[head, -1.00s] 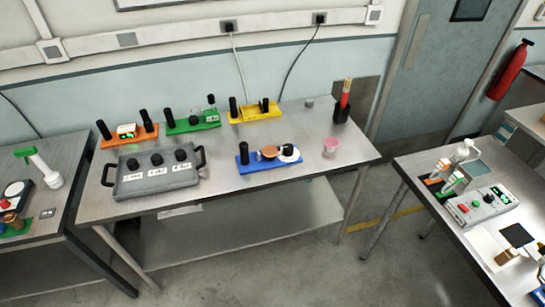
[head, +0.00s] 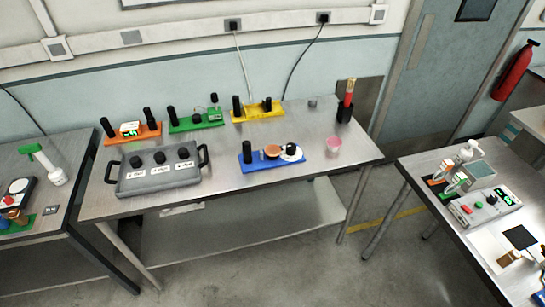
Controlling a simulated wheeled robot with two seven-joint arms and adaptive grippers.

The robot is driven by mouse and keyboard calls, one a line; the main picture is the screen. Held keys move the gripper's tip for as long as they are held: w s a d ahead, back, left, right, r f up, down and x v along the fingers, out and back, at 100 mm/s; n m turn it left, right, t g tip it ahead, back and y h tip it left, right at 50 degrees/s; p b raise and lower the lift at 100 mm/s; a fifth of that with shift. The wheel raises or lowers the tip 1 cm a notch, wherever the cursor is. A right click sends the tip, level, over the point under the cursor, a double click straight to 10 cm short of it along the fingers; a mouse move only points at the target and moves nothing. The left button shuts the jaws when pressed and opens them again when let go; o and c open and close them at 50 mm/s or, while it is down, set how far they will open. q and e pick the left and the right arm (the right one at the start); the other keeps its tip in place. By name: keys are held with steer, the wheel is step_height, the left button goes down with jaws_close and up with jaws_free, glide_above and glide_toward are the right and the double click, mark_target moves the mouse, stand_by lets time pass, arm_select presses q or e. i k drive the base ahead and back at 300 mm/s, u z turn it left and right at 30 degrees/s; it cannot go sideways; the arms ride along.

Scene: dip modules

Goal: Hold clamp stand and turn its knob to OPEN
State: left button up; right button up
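Neither of my grippers is in view. No label reading OPEN can be made out, and I cannot tell for sure which piece is the clamp stand. A blue module (head: 262,165) near the table's front middle bears a black upright post (head: 247,152), an orange-brown disc (head: 272,151) and a black knob on a white dial (head: 291,150). Behind it is a yellow module (head: 258,116) with black posts. A green module (head: 195,125) carries two black posts and a small knob.
A grey box with several black knobs and two handles (head: 155,183) sits at the table's left. A pink cup (head: 333,146) and a black holder with a red item (head: 346,104) stand at the right. The steel table (head: 230,200) has clear front space. Side tables flank it.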

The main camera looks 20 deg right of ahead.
mark_target(291, 148)
steer(key=k, duration=0.35)
steer(key=z, duration=1.25)
steer(key=i, duration=0.8)
steer(key=u, duration=0.5)
steer(key=i, duration=0.65)
steer(key=u, duration=0.75)
steer(key=k, duration=0.45)
